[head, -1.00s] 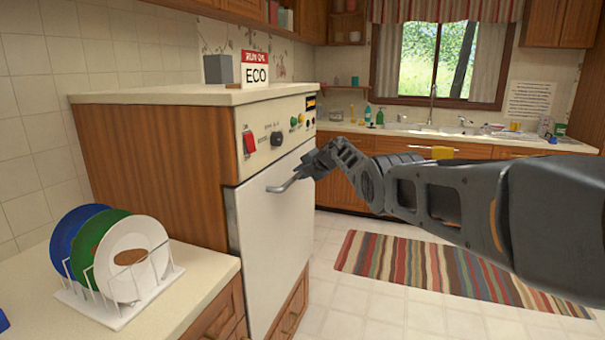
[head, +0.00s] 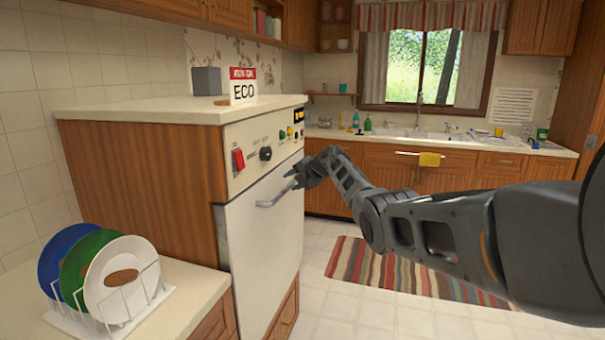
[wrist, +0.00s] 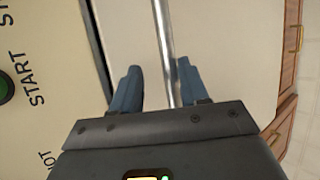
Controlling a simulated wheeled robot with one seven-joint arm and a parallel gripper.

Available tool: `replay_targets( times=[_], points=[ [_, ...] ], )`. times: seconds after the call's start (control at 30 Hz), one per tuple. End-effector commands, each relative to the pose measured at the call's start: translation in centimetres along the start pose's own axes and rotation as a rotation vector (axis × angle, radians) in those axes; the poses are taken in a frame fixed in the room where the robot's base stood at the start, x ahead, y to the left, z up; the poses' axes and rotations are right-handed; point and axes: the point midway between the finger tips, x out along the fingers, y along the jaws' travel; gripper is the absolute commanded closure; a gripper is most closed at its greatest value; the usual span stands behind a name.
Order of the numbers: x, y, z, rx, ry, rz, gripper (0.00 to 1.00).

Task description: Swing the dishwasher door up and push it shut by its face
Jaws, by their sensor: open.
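The dishwasher has a white door (head: 262,250) that stands upright, or very nearly so, under the control panel (head: 262,150). A dark line runs between panel and door in the wrist view; I cannot tell whether the door is fully shut. The metal bar handle (head: 270,202) crosses the upper door. My gripper (head: 293,184) is at the handle's right end, in front of the door face. In the wrist view its two fingers (wrist: 157,72) are apart, with the handle bar (wrist: 163,35) running between them as seen. Contact with the bar or door is unclear.
A rack with blue, green and white plates (head: 122,278) stands on the near-left counter (head: 190,290). An ECO sign (head: 243,92) and grey box (head: 206,80) sit on top of the dishwasher cabinet. A striped rug (head: 400,275) lies on open floor at right.

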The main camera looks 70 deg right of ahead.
Motion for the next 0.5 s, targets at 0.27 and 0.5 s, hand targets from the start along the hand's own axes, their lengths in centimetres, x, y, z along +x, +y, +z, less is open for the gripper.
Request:
replay_targets(
  times=[0.27,0.5],
  points=[
    [-3.0,-0.5,0.1,0.003,-0.003,-0.003,0.56],
    [-4.3,-0.5,0.1,0.004,-0.002,-0.005,0.56]
  ],
)
